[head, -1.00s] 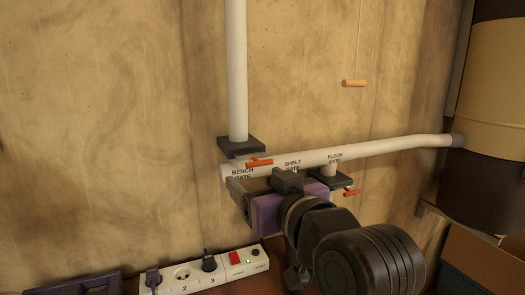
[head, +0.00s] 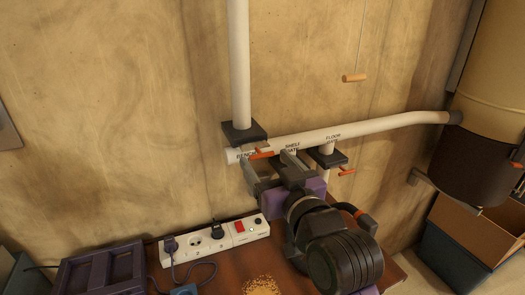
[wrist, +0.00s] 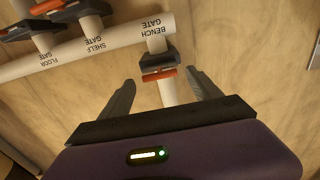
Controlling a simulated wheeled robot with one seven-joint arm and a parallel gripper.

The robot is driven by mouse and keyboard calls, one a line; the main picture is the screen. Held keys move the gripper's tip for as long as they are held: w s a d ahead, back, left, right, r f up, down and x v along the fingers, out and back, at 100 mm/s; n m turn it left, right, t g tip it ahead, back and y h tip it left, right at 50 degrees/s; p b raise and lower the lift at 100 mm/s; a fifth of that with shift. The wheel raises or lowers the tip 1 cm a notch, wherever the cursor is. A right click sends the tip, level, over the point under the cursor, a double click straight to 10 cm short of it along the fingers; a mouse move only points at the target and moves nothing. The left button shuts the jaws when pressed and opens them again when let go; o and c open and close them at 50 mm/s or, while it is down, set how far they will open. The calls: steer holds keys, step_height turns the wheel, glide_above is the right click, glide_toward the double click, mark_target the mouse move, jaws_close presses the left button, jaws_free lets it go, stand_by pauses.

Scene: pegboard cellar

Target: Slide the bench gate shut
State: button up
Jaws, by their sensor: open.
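The bench gate (head: 244,132) is a dark block at the foot of the upright white pipe, with an orange handle (head: 261,154) sticking out. The wrist view, upside down, shows the gate block (wrist: 158,59) and its handle (wrist: 159,74) beside the label BENCH GATE. My gripper (head: 266,170) is open, just below the handle in the head view. In the wrist view the handle lies in line with the gap between the open fingers (wrist: 160,80), near their tips. Contact cannot be told. How far the gate's slide stands out is unclear.
The floor gate (head: 327,156) and shelf gate (head: 291,156) sit close to the right on the same pipe. A power strip (head: 215,242), a purple crate (head: 97,270) and a sawdust pile (head: 261,285) are on the bench. A wooden pull handle (head: 355,78) hangs above right.

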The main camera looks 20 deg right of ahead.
mark_target(263, 157)
steer(key=shift+w, duration=1.55)
steer(key=shift+c, duration=0.2)
